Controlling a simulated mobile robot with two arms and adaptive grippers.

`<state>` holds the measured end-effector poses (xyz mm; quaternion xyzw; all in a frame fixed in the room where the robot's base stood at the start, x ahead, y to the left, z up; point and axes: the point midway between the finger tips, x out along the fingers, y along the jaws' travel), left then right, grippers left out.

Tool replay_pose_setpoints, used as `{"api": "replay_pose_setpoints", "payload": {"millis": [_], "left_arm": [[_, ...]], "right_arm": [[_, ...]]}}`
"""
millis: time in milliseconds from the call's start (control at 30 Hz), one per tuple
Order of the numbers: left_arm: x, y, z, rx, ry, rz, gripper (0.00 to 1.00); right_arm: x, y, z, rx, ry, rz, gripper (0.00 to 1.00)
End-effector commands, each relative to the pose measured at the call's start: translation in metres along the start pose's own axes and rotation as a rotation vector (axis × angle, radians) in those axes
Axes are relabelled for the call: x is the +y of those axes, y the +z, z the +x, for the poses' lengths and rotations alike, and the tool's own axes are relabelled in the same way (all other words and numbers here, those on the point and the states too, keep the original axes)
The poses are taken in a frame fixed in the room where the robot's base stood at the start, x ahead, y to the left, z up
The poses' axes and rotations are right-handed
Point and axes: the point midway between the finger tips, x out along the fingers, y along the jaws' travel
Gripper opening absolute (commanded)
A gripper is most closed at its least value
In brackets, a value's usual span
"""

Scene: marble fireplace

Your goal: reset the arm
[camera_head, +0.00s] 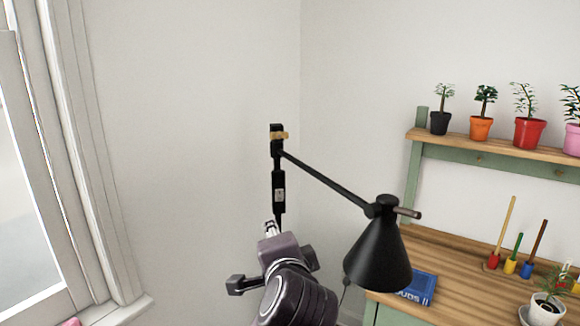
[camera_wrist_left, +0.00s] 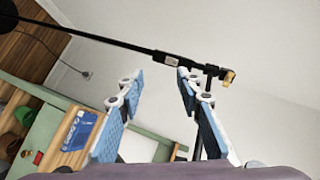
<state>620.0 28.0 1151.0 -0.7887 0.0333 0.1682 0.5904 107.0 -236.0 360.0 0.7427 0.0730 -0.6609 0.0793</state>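A black lamp has a conical shade (camera_head: 378,262), a slanting arm (camera_head: 325,180) and an upright post (camera_head: 279,190) with a small wooden knob (camera_head: 280,135) at its top joint. My left gripper (camera_head: 271,228) is low in the middle of the head view, in front of the post's lower part. In the left wrist view its two blue-padded fingers (camera_wrist_left: 158,80) are apart with nothing between them. The lamp arm (camera_wrist_left: 110,43) crosses beyond the fingertips there, and part of the post is behind the right finger. Whether they touch cannot be told. My right gripper is not in view.
A wooden workbench (camera_head: 440,255) stands at right with a blue book (camera_head: 418,289), colored stick holders (camera_head: 510,265) and a potted plant (camera_head: 546,308). Several potted plants line the shelf (camera_head: 455,141) above. A window (camera_head: 30,190) is at left. Bare wall lies between.

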Motion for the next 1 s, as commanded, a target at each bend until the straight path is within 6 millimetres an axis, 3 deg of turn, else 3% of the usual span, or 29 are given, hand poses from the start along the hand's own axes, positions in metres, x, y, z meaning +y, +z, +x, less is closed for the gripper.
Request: {"api": "replay_pose_setpoints", "payload": {"millis": [133, 267, 467, 600, 800, 1000], "left_arm": [[0.065, 0.045, 0.012, -0.036, 0.149, -0.123, 0.33], [0.135, 0.097, 0.01, -0.094, 0.302, -0.276, 0.33], [0.234, 0.177, -0.022, -0.225, 0.501, -0.508, 0.33], [0.289, 0.23, -0.06, -0.338, 0.607, -0.656, 0.33], [0.336, 0.284, -0.116, -0.48, 0.697, -0.808, 0.33], [0.36, 0.319, -0.161, -0.588, 0.747, -0.902, 0.33]], "right_arm": [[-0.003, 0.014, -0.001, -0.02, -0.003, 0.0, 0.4], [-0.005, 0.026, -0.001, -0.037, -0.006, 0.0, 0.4], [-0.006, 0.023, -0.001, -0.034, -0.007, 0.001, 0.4], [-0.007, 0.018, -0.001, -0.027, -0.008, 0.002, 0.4], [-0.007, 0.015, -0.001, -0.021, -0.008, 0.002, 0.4], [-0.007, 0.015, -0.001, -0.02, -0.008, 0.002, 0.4]]}}
